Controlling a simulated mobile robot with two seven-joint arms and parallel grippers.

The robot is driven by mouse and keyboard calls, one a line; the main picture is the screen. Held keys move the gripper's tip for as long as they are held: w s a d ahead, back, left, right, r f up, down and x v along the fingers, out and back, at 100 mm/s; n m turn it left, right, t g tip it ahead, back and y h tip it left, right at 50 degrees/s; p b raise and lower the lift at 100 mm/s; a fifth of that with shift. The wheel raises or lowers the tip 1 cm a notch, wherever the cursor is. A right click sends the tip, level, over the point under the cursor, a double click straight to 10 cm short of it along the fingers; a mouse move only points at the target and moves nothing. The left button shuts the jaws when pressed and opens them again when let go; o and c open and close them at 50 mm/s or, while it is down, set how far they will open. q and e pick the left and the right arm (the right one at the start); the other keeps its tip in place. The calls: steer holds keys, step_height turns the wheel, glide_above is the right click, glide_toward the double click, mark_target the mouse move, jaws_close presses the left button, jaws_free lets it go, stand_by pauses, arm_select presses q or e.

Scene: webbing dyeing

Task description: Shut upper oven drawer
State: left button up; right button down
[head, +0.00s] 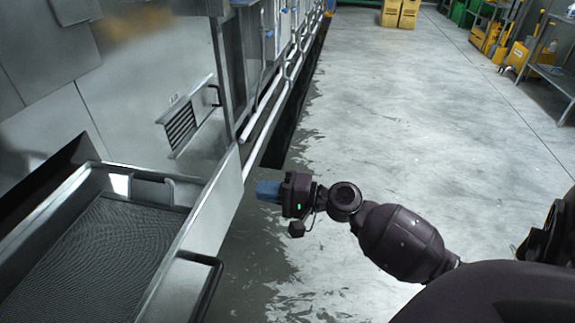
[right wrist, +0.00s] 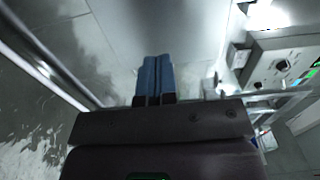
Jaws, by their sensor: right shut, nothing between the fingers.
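The upper oven drawer (head: 191,233) is pulled out at the lower left of the head view. It is a metal tray-like drawer with a dark patterned bottom and a front panel with a black bar handle (head: 205,290). My right gripper (head: 268,191) is shut and empty, its blue fingers pointing left. It is just to the right of the drawer's front panel and appears apart from it. In the right wrist view the blue fingers (right wrist: 155,78) are together, with a pale metal surface beyond them. My left gripper is not in view.
The metal oven body (head: 120,75) stands at the left, with a small vented panel (head: 183,125). White pipes (head: 265,105) run along the machine's base. The wet grey floor (head: 400,120) to the right is open. Yellow crates (head: 400,12) and a metal table (head: 555,75) stand far off.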

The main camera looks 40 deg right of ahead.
mark_target(235, 186)
steer(key=x, duration=0.3)
steer(key=shift+w+a, duration=0.15)
steer(key=shift+w, duration=0.15)
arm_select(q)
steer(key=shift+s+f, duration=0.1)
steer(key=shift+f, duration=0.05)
arm_select(e)
steer(key=shift+w+a, duration=0.3)
steer(key=shift+w, duration=0.1)
steer(key=shift+w+a, duration=0.1)
